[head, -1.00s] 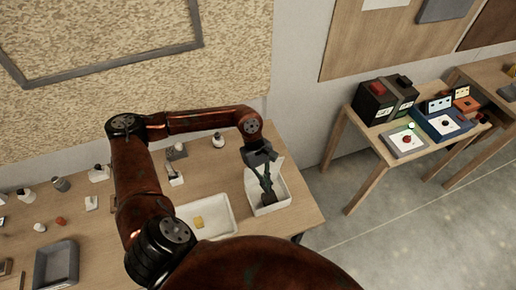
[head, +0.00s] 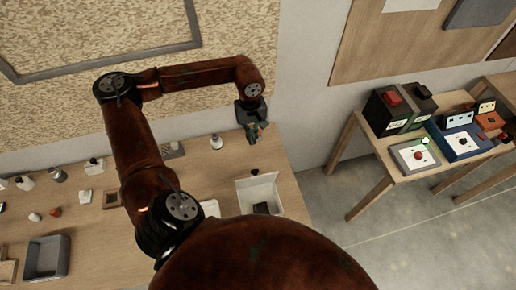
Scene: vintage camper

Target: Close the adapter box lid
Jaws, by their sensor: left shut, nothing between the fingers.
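A white open-topped box (head: 279,203), which I take to be the adapter box, stands near the right end of the wooden table. A white panel (head: 258,187) at its back looks like the lid, standing raised. A dark block (head: 262,208) lies inside the box. The box's front is hidden behind my own body. My left gripper (head: 254,138) is shut and empty, beyond the box in the picture and apart from it. My right gripper is not in view.
A white tray (head: 211,208) is mostly hidden by my left arm. Small bottles and a grey tray (head: 47,257) are on the table's left. The wall is close behind the table. A side table on the right holds black boxes (head: 387,110) and a blue box (head: 462,140).

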